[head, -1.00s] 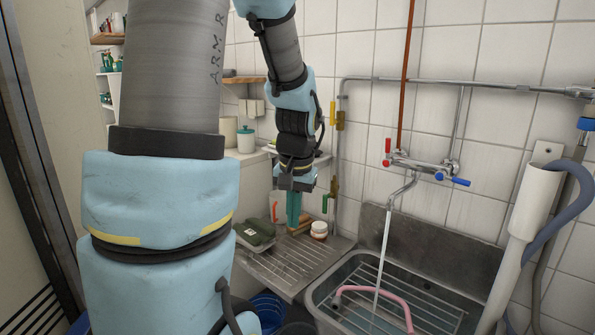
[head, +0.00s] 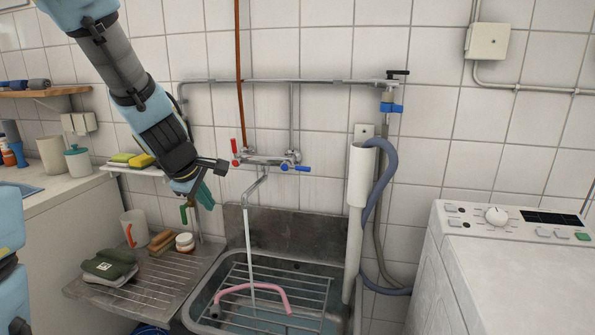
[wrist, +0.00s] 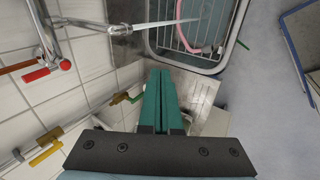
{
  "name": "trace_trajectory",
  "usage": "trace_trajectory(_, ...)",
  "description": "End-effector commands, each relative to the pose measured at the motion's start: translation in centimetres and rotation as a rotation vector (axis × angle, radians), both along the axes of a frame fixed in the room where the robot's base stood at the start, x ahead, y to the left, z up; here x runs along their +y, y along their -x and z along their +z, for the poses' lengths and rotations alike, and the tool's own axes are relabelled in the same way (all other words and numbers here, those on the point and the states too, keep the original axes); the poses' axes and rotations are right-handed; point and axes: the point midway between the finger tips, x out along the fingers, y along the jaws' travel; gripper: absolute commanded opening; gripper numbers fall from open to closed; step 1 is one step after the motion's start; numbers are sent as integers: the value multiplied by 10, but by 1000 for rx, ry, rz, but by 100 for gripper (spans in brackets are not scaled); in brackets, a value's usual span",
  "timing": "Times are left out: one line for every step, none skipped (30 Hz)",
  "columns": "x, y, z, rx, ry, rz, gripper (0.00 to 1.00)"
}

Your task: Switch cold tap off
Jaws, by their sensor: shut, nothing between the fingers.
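The wall mixer (head: 265,159) is above the sink. Its blue-handled cold tap (head: 299,168) is on the right end, with the lever pointing right. The red-handled tap (head: 234,147) is on the left end, its lever upright; it also shows in the wrist view (wrist: 36,74). A white stream of water (head: 249,240) runs from the spout (head: 258,182) into the sink (head: 205,300). My gripper (head: 207,202), with teal fingers, is shut and empty, left of the mixer and a little lower. Its fingers show in the wrist view (wrist: 160,75). The blue handle is not visible there.
A pink hose (head: 255,287) lies in the sink over a wire rack. A white standpipe (head: 358,178) with a grey hose (head: 385,190) stands to the right, then a washing machine (head: 520,255). A yellow-handled valve (wrist: 46,152) is near my gripper. Wall before the mixer is clear.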

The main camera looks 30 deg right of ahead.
Motion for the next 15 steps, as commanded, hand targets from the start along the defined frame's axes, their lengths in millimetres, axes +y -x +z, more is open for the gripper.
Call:
trace_trajectory(-33, -9, 9, 20, 99, 110, 0)
trace_trajectory(-51, -14, 13, 37, 162, 189, 0)
trace_trajectory(-74, -19, 19, 66, 248, 295, 0)
trace_trajectory(-91, -22, 23, 92, 309, 376, 0)
trace_trajectory(-107, -24, 26, 123, 371, 457, 0)
trace_trajectory(-127, -25, 31, 166, 447, 564, 0)
trace_trajectory(-142, -25, 33, 203, 500, 642, 0)
trace_trajectory(-154, -24, 35, 240, 549, 719, 0)
trace_trajectory(-170, -21, 36, 289, 606, 816, 0)
trace_trajectory(-181, -19, 37, 326, 643, 885, 0)
trace_trajectory(-190, -16, 38, 360, 677, 950, 0)
trace_trajectory(-201, -12, 38, 403, 711, 1026, 0)
trace_trajectory(-208, -9, 38, 432, 733, 1077, 0)
trace_trajectory(-213, -6, 37, 456, 750, 1122, 0)
trace_trajectory(-219, -3, 37, 485, 770, 1171, 0)
